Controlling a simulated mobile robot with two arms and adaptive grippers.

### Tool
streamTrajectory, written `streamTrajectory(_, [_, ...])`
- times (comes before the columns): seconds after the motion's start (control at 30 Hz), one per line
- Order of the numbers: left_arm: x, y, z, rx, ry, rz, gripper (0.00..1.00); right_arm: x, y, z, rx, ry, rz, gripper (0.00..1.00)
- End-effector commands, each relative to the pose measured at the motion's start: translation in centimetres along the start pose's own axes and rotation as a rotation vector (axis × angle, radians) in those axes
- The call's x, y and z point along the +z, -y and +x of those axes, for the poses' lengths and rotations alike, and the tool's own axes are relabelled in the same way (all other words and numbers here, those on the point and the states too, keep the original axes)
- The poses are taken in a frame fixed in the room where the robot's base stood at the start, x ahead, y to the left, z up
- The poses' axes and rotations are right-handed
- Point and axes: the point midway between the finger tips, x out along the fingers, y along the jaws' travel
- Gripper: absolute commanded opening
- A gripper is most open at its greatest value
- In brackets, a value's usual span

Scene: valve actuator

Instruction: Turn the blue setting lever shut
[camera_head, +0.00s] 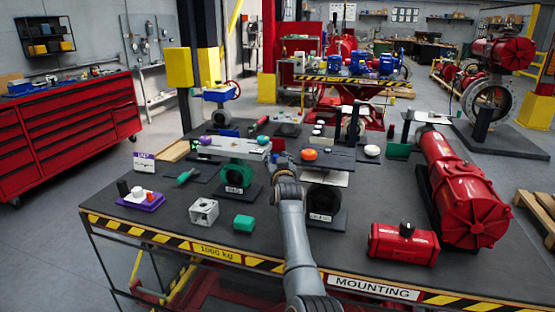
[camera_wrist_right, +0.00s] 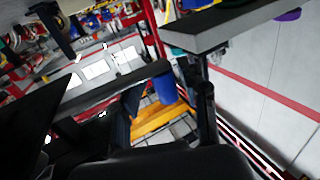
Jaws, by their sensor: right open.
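I cannot make out for certain which blue part is the setting lever. The bar carries small purple and green knobs and lies above a green valve body (camera_head: 236,176). My right arm rises from the bottom middle. My right gripper (camera_head: 281,160) is small and partly hidden by its own wrist, near the bar's right end; it is open. I see nothing held. The wrist view shows a blue cylinder (camera_wrist_right: 165,88), apart from me. My left gripper is not in view.
A red actuator (camera_head: 455,190) and red gearbox (camera_head: 402,243) fill the table's right side. An orange knob (camera_head: 309,154) is right of my gripper. The front middle edge has free room.

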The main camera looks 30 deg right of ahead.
Motion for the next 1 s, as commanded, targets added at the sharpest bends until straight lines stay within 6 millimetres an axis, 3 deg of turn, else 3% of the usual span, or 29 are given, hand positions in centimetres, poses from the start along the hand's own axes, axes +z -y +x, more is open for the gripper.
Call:
streamTrajectory(0.27, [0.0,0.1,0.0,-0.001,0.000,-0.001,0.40,0.0,0.0,-1.2,0.000,-0.001,0.000,0.43])
streamTrajectory(0.8, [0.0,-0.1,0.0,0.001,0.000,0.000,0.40,0.1,-0.1,-9.6,0.001,0.000,0.000,0.43])
streamTrajectory(1.0, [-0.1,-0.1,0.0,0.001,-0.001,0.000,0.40,0.1,-0.2,-11.5,0.001,0.001,0.001,0.43])
